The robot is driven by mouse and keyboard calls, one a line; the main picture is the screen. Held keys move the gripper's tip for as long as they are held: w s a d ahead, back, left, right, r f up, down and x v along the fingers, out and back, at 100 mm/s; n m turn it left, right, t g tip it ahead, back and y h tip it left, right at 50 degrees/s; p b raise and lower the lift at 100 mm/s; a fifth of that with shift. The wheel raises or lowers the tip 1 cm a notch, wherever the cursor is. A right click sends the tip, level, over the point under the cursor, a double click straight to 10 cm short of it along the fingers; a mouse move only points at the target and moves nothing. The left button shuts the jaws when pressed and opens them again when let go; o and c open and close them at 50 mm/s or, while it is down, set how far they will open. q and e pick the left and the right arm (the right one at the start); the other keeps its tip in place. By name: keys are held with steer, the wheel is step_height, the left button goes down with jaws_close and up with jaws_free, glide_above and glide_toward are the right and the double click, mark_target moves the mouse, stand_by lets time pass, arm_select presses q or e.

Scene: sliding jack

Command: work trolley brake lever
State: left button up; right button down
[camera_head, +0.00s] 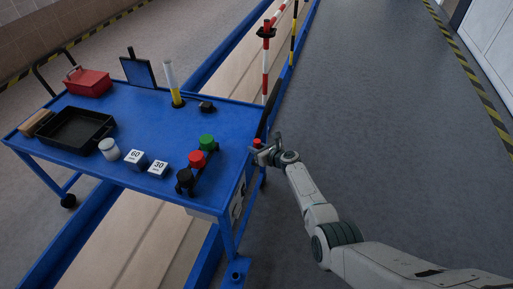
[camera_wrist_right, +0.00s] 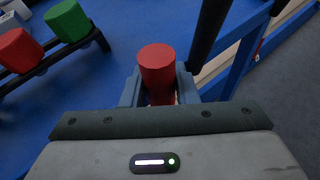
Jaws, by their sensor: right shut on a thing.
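The blue work trolley (camera_head: 130,185) stands at the left in the head view. At its right edge, a small red grip (camera_head: 257,142) shows at my right gripper (camera_head: 263,154). In the right wrist view this red cylindrical grip (camera_wrist_right: 156,68), which looks like the brake lever's knob, sits between my right gripper's fingers (camera_wrist_right: 158,92). The gripper is shut on it. The lever's lower part is hidden by the gripper. My left gripper is not in view.
A stand with black, red (camera_head: 197,159) and green knobs sits near the gripper on the trolley top. Blocks marked 60 and 30, a black tray (camera_head: 74,128) and a red box (camera_head: 88,82) lie farther left. A red-white post (camera_head: 265,70) stands behind. Floor at right is clear.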

steer(key=c, duration=1.1)
jaws_free()
steer(key=shift+d, duration=0.1)
steer(key=shift+s+d+r, duration=0.1)
steer(key=shift+s+r, duration=0.05)
steer(key=shift+s, duration=0.05)
steer(key=shift+p+v, duration=1.1)
steer(key=shift+v, duration=0.1)
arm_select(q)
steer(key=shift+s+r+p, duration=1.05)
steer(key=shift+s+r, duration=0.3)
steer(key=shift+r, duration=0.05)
arm_select(e)
glide_toward(259, 148)
steer(key=shift+w+f, duration=0.35)
steer(key=shift+f, duration=0.05)
